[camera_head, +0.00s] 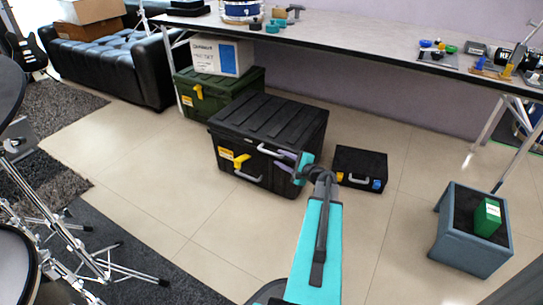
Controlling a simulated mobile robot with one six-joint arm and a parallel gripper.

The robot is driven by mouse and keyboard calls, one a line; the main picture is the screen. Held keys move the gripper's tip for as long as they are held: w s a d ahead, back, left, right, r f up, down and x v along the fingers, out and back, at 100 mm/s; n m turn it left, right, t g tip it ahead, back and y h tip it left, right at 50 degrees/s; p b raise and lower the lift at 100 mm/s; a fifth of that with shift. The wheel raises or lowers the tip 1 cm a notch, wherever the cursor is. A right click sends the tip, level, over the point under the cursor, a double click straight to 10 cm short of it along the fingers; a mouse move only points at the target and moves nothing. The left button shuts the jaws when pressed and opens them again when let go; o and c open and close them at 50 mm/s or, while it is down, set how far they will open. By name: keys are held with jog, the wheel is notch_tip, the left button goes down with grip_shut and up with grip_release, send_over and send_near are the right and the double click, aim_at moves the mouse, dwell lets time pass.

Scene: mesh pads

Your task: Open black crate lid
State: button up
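The large black crate (262,133) stands on the tiled floor in the middle of the view. Its ribbed lid (275,113) lies shut on top. A yellow latch (241,160) and a grey handle (247,177) show on its front. My teal arm reaches up from the bottom. My gripper (294,160) is at the crate's front right side, close to the grey part below the lid edge. I cannot tell whether it touches the crate. Its fingers are small and partly hidden, so their opening is unclear.
A small black case (361,168) lies right of the crate. A green crate (205,97) with a white box (222,55) on it stands behind left. A long table (350,35) spans the back. A grey stool (461,245) with a green box is at right. Drum stands fill the left.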

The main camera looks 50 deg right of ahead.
aim_at(273, 155)
jog(key=b+x, duration=0.2)
jog(key=x, duration=0.6)
jog(key=shift+w, duration=0.1)
